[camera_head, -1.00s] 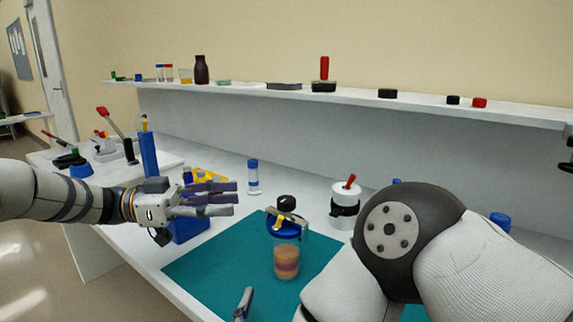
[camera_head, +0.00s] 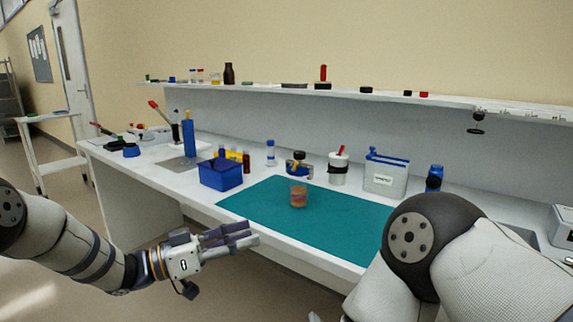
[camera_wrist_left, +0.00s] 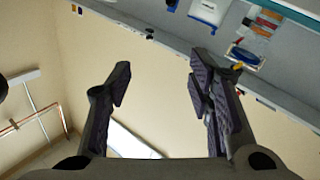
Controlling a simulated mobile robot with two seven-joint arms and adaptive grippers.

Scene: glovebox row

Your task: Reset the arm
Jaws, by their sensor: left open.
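My left gripper (camera_head: 232,240) is open and empty. In the head view it is in front of the bench's front edge, low at the left of the teal mat. In the left wrist view its two fingers (camera_wrist_left: 160,95) are spread apart with nothing between them. My right arm fills the lower right of the head view, but its gripper cannot be made out there. An orange-brown jar (camera_head: 298,194) stands upright on the teal mat (camera_head: 340,225), apart from both arms.
The white bench (camera_head: 285,249) holds a blue box (camera_head: 221,174), a white jar with a red handle (camera_head: 338,168), a white container with a blue handle (camera_head: 385,176) and a blue bottle (camera_head: 434,178). A shelf (camera_head: 430,99) runs behind. Open floor lies left of the bench.

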